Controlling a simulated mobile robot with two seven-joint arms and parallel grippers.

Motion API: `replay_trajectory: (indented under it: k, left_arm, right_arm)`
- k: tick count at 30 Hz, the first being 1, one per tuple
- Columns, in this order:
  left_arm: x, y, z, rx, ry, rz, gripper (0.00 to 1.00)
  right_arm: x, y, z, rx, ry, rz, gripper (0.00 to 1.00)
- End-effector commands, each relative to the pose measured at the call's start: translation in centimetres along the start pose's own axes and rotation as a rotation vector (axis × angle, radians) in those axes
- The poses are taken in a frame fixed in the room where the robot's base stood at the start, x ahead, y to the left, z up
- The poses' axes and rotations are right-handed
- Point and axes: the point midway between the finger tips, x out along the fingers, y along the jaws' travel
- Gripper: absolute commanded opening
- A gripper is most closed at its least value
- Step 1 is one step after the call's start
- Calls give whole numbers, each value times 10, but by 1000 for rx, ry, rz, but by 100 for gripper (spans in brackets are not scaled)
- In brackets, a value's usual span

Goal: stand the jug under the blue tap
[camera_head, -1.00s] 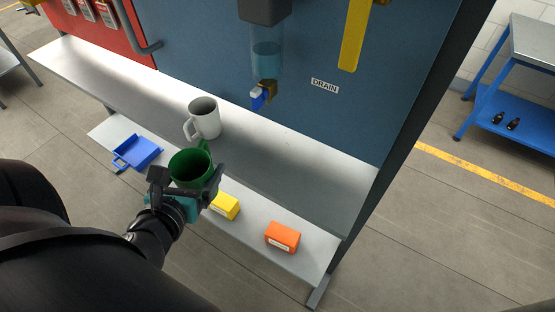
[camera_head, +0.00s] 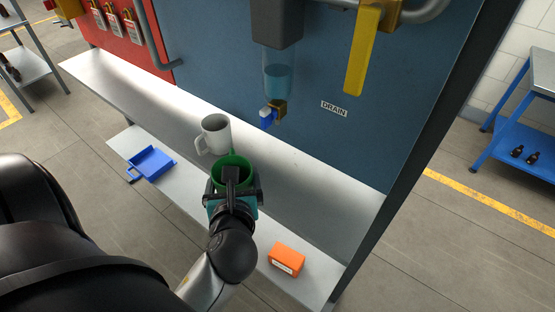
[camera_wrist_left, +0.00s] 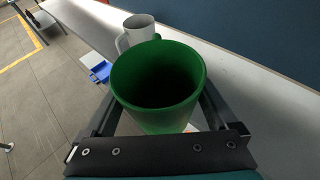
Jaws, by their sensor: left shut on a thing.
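My left gripper (camera_head: 233,188) is shut on a green jug (camera_head: 232,162), held upright with its open mouth up. In the left wrist view the green jug (camera_wrist_left: 157,85) sits between the two fingers and looks empty, though its inside is dark. The blue tap (camera_head: 267,118) hangs below a clear container (camera_head: 278,78) of pale blue liquid on the blue panel. The jug is lower in the picture and left of the tap, not under it. A white mug (camera_head: 215,133) stands on the upper metal shelf just behind the jug. My right gripper is not in view.
The upper shelf (camera_head: 310,172) is clear below and right of the tap. On the lower shelf are a blue tray (camera_head: 152,163) and an orange box (camera_head: 287,259). A yellow lever (camera_head: 362,50) hangs right of the container, near a DRAIN label (camera_head: 334,108).

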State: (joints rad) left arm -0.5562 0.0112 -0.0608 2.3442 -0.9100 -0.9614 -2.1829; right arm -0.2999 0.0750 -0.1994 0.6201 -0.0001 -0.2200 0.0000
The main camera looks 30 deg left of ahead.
Motion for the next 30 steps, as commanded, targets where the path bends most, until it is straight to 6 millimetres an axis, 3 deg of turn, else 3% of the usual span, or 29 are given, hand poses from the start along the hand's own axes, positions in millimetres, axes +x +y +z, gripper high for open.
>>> replay_trajectory:
  k: [23, 25, 30]
  left_arm:
    - [94, -102, 39, -3, -1, -2, 24]
    - [99, -99, 20, 3, 5, 2, 24]
    - [104, -99, 9, 0, 0, 0, 24]
  right_arm:
    - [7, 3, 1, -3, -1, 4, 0]
    - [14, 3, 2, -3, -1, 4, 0]
    - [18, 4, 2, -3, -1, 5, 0]
